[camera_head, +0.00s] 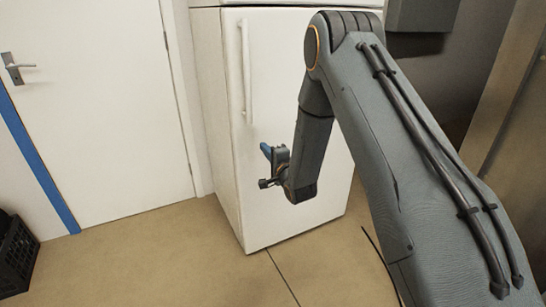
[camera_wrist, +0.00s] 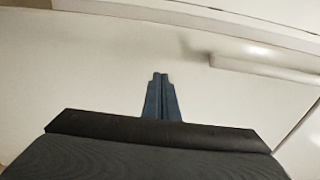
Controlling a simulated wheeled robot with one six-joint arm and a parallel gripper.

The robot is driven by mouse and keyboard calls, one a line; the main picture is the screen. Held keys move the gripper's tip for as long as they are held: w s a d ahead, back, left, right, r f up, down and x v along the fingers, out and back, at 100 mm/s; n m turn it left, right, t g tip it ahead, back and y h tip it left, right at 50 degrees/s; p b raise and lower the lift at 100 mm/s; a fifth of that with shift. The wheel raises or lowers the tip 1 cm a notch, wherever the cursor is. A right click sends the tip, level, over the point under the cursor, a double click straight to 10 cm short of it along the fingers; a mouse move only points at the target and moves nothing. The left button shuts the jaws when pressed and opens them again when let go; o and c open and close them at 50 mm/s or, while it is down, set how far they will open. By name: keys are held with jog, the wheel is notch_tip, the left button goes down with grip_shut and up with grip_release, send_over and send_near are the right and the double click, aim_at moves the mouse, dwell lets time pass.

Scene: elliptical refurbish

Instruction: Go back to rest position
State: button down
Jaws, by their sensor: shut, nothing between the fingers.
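My gripper (camera_head: 267,152) shows in the head view at the end of my bent arm, in front of the white fridge (camera_head: 285,60). In the wrist view its blue fingers (camera_wrist: 160,98) are together, with nothing between them. The fridge door fills most of the wrist view, and the fridge's vertical handle (camera_head: 246,75) is up and to the left of the gripper in the head view. The handle also shows at the right in the wrist view (camera_wrist: 265,68). The fingers are apart from the handle. The fridge door looks shut.
A white room door (camera_head: 95,90) with a metal lever handle (camera_head: 16,67) is at the left. A black crate (camera_head: 14,258) stands on the floor at the lower left edge. The tan floor (camera_head: 150,255) between crate and fridge is clear. A dark cable lies beside my arm.

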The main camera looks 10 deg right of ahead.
jog(key=s+d+r+n+g+h+p, duration=0.25)
jog(key=s+d+n+g, duration=0.2)
jog(key=s, duration=0.55)
jog(key=s+d+r+n+g+h+p, duration=0.2)
jog(key=s+d+r+n+g+p, duration=0.15)
jog(key=s+d, duration=0.45)
jog(key=s+r+n+g+p, duration=0.2)
jog(key=s+r+n+g, duration=0.1)
jog(key=s, duration=1.2)
jog(key=s+r+n+g+h+p, duration=0.1)
jog(key=s+r+g, duration=0.4)
jog(key=s, duration=1)
jog(key=shift+n+g+p, duration=0.45)
jog(key=shift+n+g, duration=0.05)
jog(key=shift+n, duration=0.6)
jog(key=shift+r, duration=0.1)
